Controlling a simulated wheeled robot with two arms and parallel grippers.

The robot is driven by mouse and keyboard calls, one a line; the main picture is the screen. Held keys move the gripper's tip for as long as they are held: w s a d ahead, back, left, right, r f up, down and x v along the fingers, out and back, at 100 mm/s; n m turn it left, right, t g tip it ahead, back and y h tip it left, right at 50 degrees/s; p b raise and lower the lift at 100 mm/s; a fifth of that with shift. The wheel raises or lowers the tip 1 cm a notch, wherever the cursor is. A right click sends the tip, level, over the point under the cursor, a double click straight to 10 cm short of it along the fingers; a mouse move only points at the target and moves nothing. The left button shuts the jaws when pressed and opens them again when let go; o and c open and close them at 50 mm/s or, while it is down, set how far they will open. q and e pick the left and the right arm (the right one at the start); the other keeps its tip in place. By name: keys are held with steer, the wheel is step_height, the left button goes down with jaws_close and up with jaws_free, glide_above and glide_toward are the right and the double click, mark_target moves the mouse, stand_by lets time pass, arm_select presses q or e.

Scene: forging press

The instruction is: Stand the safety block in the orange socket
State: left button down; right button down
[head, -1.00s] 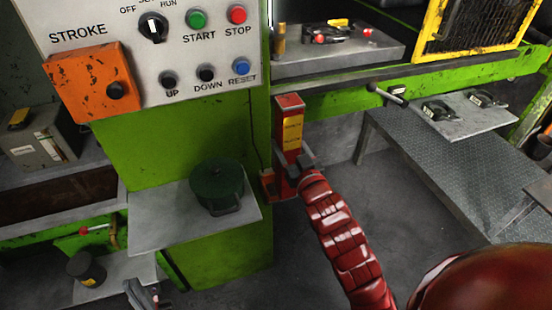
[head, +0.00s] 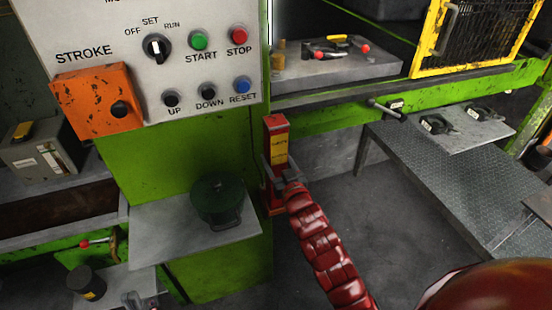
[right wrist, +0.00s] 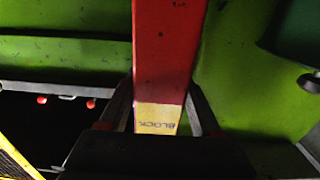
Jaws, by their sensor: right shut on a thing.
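The safety block (head: 277,142) is a tall red bar with a yellow label. It looks about upright beside the green press column. My right gripper (head: 287,178) is shut on it around the label's lower part. In the right wrist view the red block (right wrist: 163,60) runs between the two fingers, with "BLOCK" readable on its label. My left gripper (head: 133,299) is partly visible at the bottom edge.
A grey shelf (head: 160,240) with a dark green pot (head: 217,201) stands left of the block. The control panel (head: 195,60) with an orange box (head: 97,98) is above. A metal step platform (head: 440,185) is at right. Floor shows between block and platform.

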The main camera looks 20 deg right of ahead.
steer(key=shift+c, duration=0.4)
jaws_free()
